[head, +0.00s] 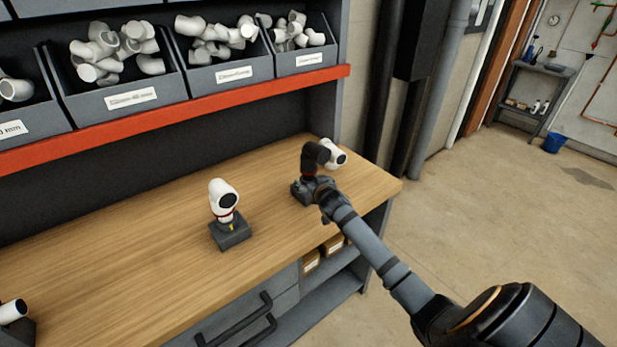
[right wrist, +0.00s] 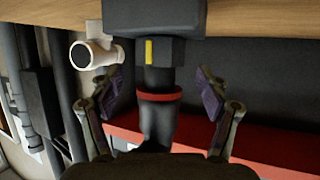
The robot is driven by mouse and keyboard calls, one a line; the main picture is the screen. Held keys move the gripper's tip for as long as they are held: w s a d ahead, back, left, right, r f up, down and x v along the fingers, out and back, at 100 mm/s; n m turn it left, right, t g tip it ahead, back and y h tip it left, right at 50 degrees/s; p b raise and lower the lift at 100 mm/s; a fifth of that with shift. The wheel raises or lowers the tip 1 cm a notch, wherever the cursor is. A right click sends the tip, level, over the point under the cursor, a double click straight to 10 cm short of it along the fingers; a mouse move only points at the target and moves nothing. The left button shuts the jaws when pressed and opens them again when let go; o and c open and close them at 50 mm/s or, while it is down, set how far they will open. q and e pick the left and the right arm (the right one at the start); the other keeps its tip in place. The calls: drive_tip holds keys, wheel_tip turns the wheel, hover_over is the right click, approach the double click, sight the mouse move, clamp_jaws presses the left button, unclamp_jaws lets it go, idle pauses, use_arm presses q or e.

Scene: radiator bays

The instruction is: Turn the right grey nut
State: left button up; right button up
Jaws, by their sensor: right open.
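The right grey nut (right wrist: 165,51) is dark, with a yellow mark on one face, and sits against a dark grey block in the right wrist view. A red ring (right wrist: 160,97) and a black elbow (right wrist: 158,125) continue from it. My right gripper (right wrist: 160,90) is open, its two fingers either side of the red ring with gaps. In the head view the right gripper (head: 325,191) is at the right fitting, whose black elbow (head: 314,154) stands above a grey block (head: 301,193); the nut is hard to make out there. My left gripper is out of view.
A white fitting (head: 335,155) is beside the black elbow. Another stand with a white elbow (head: 222,194) is left on the wooden bench (head: 140,255). A red shelf edge (head: 190,111) and bins of white fittings are above. Bench between the stands is clear.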

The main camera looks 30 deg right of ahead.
sight(310, 180)
drive_tip(key=x, duration=0.4)
drive_tip(key=shift+w, duration=0.15)
drive_tip(key=shift+w+f, duration=0.1)
drive_tip(key=shift+f, duration=0.05)
drive_tip(key=shift+c, duration=0.7)
drive_tip(key=c, duration=1)
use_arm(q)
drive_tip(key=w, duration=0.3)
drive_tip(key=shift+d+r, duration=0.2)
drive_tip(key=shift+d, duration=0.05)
use_arm(e)
drive_tip(key=shift+c, duration=0.2)
